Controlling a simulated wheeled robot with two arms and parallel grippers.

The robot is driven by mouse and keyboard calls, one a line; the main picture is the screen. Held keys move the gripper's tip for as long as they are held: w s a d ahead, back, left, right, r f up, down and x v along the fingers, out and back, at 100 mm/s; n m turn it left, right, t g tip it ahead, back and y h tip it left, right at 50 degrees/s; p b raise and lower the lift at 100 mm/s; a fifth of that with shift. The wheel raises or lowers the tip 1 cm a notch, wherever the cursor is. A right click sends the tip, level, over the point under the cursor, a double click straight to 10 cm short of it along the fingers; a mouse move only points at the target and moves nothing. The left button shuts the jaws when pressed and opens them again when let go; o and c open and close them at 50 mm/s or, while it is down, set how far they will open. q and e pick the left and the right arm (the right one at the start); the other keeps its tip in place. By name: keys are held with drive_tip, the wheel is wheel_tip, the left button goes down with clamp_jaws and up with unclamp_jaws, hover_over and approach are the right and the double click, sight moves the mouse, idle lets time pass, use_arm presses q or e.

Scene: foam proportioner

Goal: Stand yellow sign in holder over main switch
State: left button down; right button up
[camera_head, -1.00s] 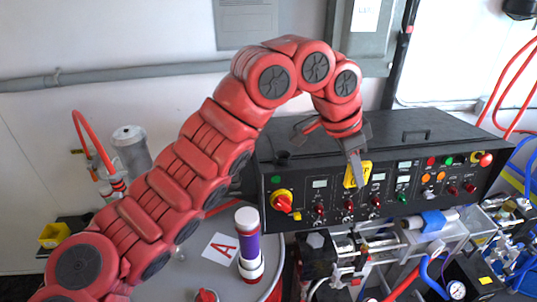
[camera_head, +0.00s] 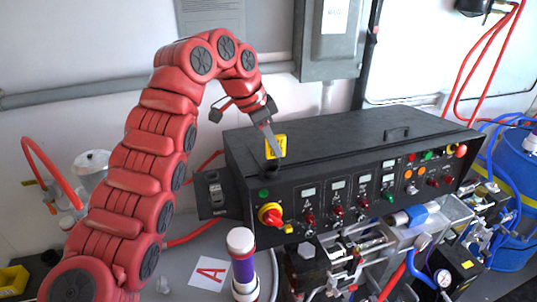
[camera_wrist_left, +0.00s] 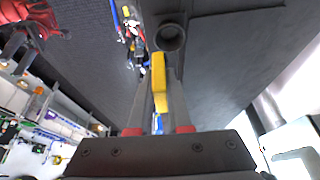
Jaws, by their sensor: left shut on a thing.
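The yellow sign (camera_head: 276,145) is in my left gripper (camera_head: 270,136), which is shut on it above the left end of the black control box. In the left wrist view the sign (camera_wrist_left: 159,84) shows edge-on between the fingers of the gripper (camera_wrist_left: 160,95). The holder, a round black cup (camera_head: 262,160), sits on top of the box, just below the sign and partly behind it. In the wrist view the holder's round opening (camera_wrist_left: 170,37) lies just beyond the sign's end. The main switch (camera_head: 271,215), a red knob on yellow, is on the box's front, below the holder. My right gripper is not in view.
The control box (camera_head: 330,145) has a mostly bare top with a handle (camera_head: 397,134). Pipes and hoses crowd the lower right.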

sight(270, 153)
use_arm(q)
drive_tip(key=shift+w+a+f, duration=0.1)
drive_tip(key=shift+w+a, duration=0.25)
drive_tip(key=shift+w, duration=0.45)
drive_tip(key=shift+a+f, duration=0.2)
drive_tip(key=shift+f, duration=1.05)
drive_tip(key=shift+s+d+f, duration=0.1)
drive_tip(key=shift+d+f, duration=0.05)
drive_tip(key=shift+f, duration=0.3)
drive_tip(key=c, duration=0.9)
unclamp_jaws()
drive_tip(key=shift+o, duration=0.2)
